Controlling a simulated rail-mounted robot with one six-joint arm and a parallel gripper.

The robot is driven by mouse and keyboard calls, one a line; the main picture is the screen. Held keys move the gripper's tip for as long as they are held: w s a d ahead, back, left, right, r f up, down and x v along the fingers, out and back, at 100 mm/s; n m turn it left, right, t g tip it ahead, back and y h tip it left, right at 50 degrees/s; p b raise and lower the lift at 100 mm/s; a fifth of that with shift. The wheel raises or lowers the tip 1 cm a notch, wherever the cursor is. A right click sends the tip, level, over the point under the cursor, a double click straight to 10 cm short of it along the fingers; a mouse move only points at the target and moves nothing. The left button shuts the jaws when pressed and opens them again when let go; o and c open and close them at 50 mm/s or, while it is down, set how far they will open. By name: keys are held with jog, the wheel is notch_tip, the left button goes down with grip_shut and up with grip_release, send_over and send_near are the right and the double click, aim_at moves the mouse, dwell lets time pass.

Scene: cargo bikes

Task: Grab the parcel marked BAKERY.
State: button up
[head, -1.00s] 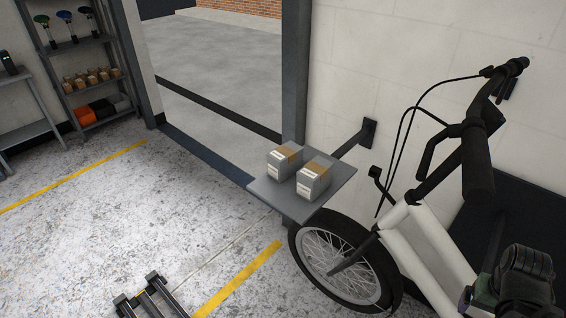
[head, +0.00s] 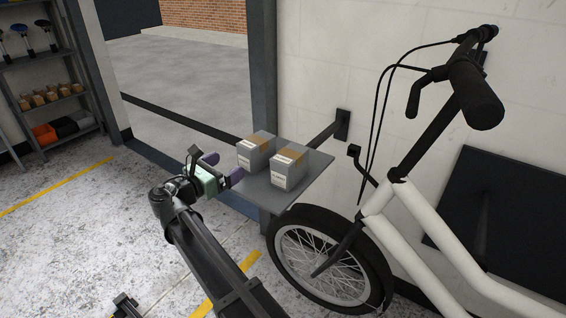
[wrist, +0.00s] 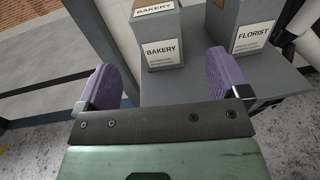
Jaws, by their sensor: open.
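The parcel marked BAKERY (wrist: 161,53) is a grey box with white labels and a brown tape strip, upright on a grey wall shelf (wrist: 191,92). In the head view it is the left box (head: 255,152). The parcel marked FLORIST (wrist: 252,38) stands to its right, with a gap between them; it also shows in the head view (head: 289,168). My gripper (head: 222,170) is open and empty, at the shelf's left edge. In the wrist view its purple fingers (wrist: 165,88) are spread, with the BAKERY parcel ahead between them and not touched.
A white bicycle (head: 400,215) stands right of the shelf, its front wheel (head: 325,258) below it. The wall (head: 325,60) is behind the shelf. A storage rack (head: 48,90) stands far left. The floor left of the shelf is mostly clear.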

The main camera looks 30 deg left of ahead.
aim_at(252, 149)
jog(key=shift+w+a+r, duration=0.1)
jog(key=shift+w, duration=0.05)
jog(key=w, duration=0.3)
jog(key=w+d, duration=0.1)
jog(key=w, duration=0.6)
jog(key=shift+w+d+p, duration=0.15)
jog(key=shift+d+p, duration=0.1)
jog(key=shift+p, duration=0.05)
jog(key=c, duration=1.2)
jog(key=shift+r, duration=0.15)
notch_tip(252, 149, up, 20)
jog(key=p, duration=2)
